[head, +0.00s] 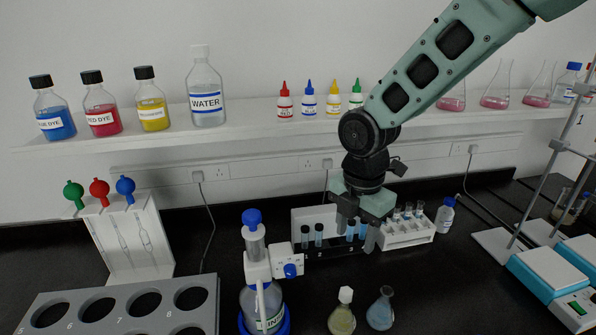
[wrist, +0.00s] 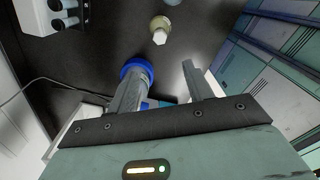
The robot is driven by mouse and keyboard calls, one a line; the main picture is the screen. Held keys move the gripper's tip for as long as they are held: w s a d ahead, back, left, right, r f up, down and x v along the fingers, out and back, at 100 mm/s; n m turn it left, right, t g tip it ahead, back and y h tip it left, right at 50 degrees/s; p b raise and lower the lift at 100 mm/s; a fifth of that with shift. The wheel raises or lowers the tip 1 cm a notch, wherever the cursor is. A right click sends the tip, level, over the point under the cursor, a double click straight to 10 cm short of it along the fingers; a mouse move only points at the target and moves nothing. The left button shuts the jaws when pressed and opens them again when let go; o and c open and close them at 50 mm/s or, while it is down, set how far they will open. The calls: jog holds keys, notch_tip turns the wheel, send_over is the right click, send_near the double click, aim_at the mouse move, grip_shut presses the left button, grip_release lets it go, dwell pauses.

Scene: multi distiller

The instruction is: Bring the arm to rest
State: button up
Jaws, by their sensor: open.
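My gripper (head: 357,228) hangs from my green arm and points down, in front of the dark tube rack (head: 338,245) at the back of the bench. In the wrist view my gripper (wrist: 160,90) has its two fingers spread apart with nothing seen between them. The blue-topped dispenser bottle (head: 262,300) stands to the left and nearer the front. A blue round part (wrist: 137,68) shows beside the left finger in the wrist view. Part of the tube rack is hidden behind my gripper.
A white tube rack (head: 408,232) stands just right of my gripper. Two small flasks, one yellowish (head: 342,318) and one blue (head: 380,312), stand in front. A shelf (head: 250,112) with bottles runs behind my arm. A grey holed rack (head: 60,300) is at left, hotplates (head: 545,270) at right.

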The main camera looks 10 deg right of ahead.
jog(key=s+a+f+m+b, duration=0.1)
jog(key=s+a+m+b, duration=0.2)
jog(key=s+m, duration=0.5)
jog(key=s+a+f+m+b, duration=0.2)
jog(key=s+m, duration=0.6)
jog(key=s, duration=0.4)
jog(key=a+b, duration=0.1)
jog(key=b, duration=0.1)
jog(key=shift+a+y+b, duration=0.15)
jog(key=shift+y+b, duration=0.15)
jog(key=shift+b, duration=0.05)
